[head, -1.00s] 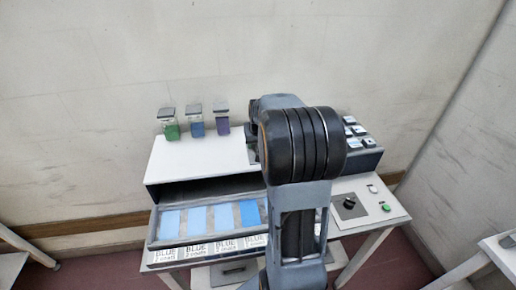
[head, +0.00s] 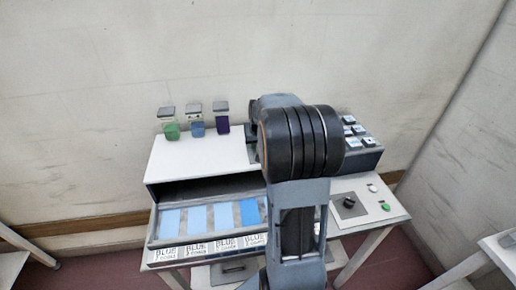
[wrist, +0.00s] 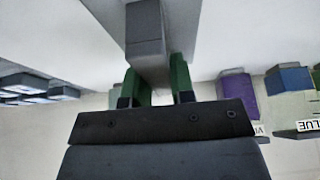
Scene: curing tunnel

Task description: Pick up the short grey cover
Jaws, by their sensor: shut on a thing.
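In the wrist view, a small grey block-like piece, which I take to be the short grey cover (wrist: 145,28), sits between the green-padded fingers of my gripper (wrist: 157,80). My gripper is shut on it, with one finger on each side. Pale surface shows around it, and I cannot tell whether it still touches that surface. In the head view, my arm hides both the gripper and the cover.
A white-topped unit (head: 196,156) stands on a table, with a tray of blue strips (head: 198,219) at its front. Green (head: 171,131), blue (head: 197,129) and purple (head: 222,125) jars stand at its back. A sample rack (head: 363,158) and a knob panel (head: 372,207) lie right of my arm.

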